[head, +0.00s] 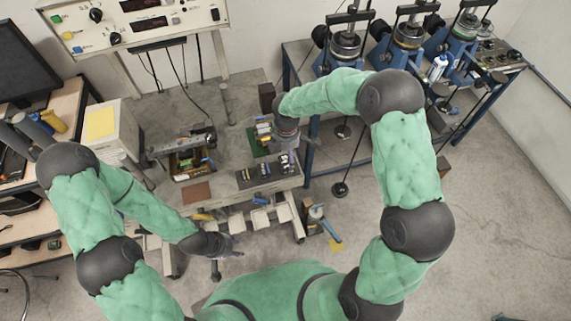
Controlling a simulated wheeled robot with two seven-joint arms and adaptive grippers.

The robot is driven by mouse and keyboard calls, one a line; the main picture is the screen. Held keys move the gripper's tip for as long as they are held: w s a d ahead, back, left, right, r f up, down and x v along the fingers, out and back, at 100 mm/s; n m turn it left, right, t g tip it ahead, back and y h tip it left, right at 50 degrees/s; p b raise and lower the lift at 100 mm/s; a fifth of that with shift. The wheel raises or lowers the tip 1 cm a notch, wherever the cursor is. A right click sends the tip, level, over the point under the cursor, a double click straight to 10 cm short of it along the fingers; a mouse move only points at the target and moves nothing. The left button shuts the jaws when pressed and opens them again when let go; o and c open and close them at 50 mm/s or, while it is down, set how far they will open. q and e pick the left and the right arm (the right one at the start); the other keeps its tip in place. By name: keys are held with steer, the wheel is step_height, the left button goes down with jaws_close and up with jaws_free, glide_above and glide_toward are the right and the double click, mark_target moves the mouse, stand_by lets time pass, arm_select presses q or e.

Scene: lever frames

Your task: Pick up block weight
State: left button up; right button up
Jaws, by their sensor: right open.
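A dark brown block (267,98), which may be the block weight, stands upright at the right back edge of the grey workbench (236,100). My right gripper (287,150) points down over the bench, in front of this block and apart from it. It is open, its fingers small and partly hidden among small parts; I see nothing held in it. My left gripper (232,244) is low in front of the bench, away from the block. Its fingers are too small and dark to tell their state. Another dark block (442,166) is partly hidden behind my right arm.
Blue lever frames (408,50) with round weights stand on the right-hand bench, with rods hanging below. A green board (258,142) and a grey parts rack (262,173) lie near my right gripper. A vise (188,150) stands further left.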

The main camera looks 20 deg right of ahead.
mark_target(286, 161)
steer(key=shift+f, duration=2.95)
steer(key=c, duration=1.8)
steer(key=shift+w+r, duration=0.1)
steer(key=shift+w, duration=0.05)
jaws_close()
